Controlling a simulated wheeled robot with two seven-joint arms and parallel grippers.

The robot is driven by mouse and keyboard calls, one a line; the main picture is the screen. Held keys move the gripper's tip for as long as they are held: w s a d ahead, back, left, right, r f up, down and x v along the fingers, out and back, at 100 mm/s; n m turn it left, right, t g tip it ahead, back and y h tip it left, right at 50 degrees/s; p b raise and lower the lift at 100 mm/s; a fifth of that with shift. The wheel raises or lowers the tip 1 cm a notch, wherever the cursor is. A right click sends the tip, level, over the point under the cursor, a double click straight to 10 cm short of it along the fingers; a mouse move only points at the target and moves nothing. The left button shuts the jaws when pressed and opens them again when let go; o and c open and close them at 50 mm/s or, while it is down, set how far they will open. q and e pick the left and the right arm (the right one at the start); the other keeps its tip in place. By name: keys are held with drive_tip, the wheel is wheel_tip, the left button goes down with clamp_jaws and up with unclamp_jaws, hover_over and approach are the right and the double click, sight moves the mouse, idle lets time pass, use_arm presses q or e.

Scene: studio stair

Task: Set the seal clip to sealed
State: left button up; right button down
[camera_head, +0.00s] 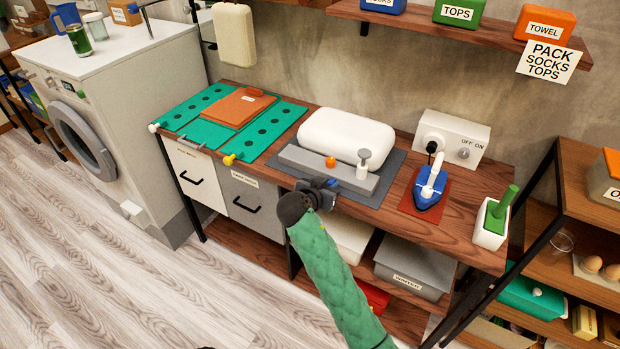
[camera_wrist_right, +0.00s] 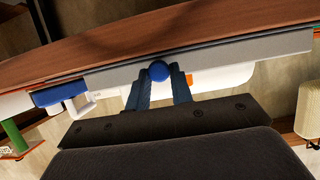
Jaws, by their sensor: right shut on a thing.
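A grey bar (camera_head: 300,160) lies along the front of a white rounded pack (camera_head: 345,135) on a grey mat (camera_head: 393,165). An orange knob (camera_head: 330,162) and a white-topped post (camera_head: 363,160) stand on the bar. My right gripper (camera_head: 322,186) is at the mat's front edge. In the right wrist view its fingers (camera_wrist_right: 161,84) are shut on a small blue knob (camera_wrist_right: 159,71) in front of a grey strip (camera_wrist_right: 230,62). The gripper hides this knob in the head view. I cannot tell which part is labelled the seal clip. My left gripper is not in view.
A blue iron (camera_head: 428,188) on a red-brown pad and a green-handled brush in a white holder (camera_head: 490,225) stand to the right. A green board (camera_head: 265,130) lies left. A wooden shelf (camera_head: 440,22) hangs above. The counter's front right (camera_head: 455,238) is clear.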

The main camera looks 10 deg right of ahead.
sight(345, 185)
drive_tip(key=shift+s+d, duration=0.55)
drive_tip(key=shift+d, duration=0.25)
drive_tip(key=shift+s+d, duration=0.55)
drive_tip(key=shift+d, duration=0.2)
drive_tip(key=c, duration=1.2)
unclamp_jaws()
